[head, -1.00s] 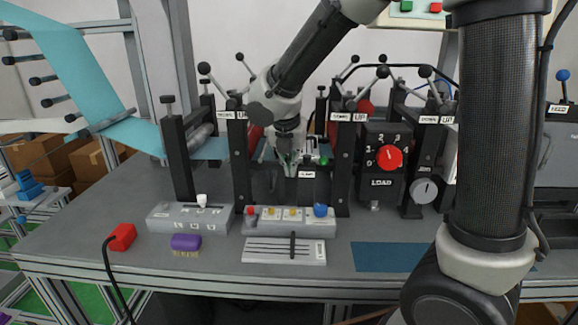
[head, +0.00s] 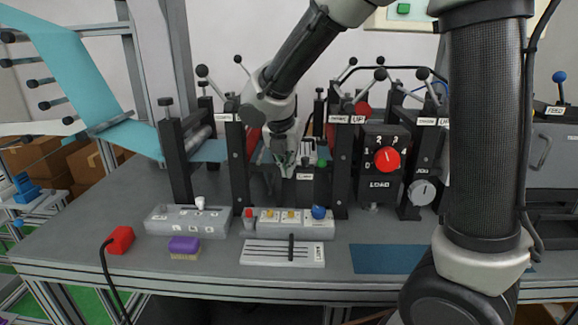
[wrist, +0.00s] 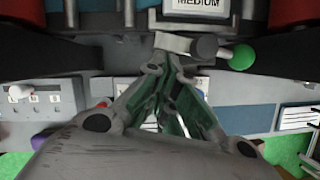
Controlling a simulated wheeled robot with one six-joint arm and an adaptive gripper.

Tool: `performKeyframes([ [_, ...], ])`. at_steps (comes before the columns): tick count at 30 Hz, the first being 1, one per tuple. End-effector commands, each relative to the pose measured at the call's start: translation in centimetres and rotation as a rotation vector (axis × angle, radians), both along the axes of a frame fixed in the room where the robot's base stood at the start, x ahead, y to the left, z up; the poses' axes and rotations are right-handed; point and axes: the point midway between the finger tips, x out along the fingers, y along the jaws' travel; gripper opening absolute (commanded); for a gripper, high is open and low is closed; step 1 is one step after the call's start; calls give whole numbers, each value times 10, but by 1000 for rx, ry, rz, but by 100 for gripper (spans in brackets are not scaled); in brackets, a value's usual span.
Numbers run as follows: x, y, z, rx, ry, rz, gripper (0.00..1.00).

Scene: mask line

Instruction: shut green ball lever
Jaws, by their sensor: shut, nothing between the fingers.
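The green ball (wrist: 242,57) is the end of a short lever whose grey body (wrist: 188,45) shows in the wrist view. In the head view the green ball (head: 322,163) sits between two black uprights, just right of my gripper. My gripper (head: 287,165) points down at the middle of the machine. In the wrist view my gripper (wrist: 170,65) is shut and empty, its fingertips close to the grey lever body and left of the ball. I cannot tell whether they touch it.
Black uprights (head: 341,160) with ball-ended levers flank my gripper. A panel with a red LOAD knob (head: 387,159) stands to the right. In front are a button box with a blue knob (head: 318,212), a slider plate (head: 262,254) and a purple brush (head: 184,244).

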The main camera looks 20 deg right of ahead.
Motion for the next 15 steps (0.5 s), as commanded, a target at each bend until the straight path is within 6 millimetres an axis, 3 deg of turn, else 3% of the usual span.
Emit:
performKeyframes([
  [15,9,3,-1,-1,0,-154,0],
])
